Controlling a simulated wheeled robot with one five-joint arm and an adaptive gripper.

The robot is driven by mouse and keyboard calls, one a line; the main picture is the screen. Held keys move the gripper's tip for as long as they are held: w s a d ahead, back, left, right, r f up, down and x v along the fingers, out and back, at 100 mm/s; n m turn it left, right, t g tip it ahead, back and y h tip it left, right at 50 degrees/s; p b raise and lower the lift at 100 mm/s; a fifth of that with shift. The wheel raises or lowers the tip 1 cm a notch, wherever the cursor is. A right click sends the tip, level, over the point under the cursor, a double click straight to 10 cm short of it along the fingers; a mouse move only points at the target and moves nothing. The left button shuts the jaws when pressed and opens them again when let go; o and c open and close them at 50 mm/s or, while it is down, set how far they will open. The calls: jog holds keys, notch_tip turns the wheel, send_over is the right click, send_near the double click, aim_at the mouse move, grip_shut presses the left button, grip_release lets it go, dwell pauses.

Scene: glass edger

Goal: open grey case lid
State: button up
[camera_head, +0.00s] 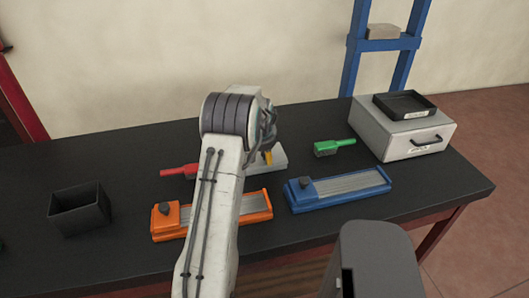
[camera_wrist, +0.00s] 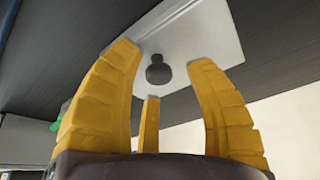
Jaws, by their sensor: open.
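A light grey case lid (camera_head: 280,160) lies on the black table, mostly hidden behind my arm in the head view. In the wrist view the lid (camera_wrist: 205,40) is a flat pale panel with a dark round knob (camera_wrist: 158,74). My gripper (camera_head: 267,157) hangs over the lid; only a bit of a yellow finger shows in the head view. In the wrist view my gripper (camera_wrist: 162,60) has its yellow fingers spread, with the knob seen between them. They do not appear to grip it, and the gap to it is hard to judge.
An orange tool (camera_head: 256,205) and a blue tool (camera_head: 340,187) lie in front. A red brush (camera_head: 178,171) and green brush (camera_head: 334,147) flank the lid. A drawer box (camera_head: 400,135) with a black tray (camera_head: 404,105) stands right, a black bin (camera_head: 80,209) left.

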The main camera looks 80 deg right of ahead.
jog(key=shift+o, duration=0.2)
grip_shut()
dwell(0.4)
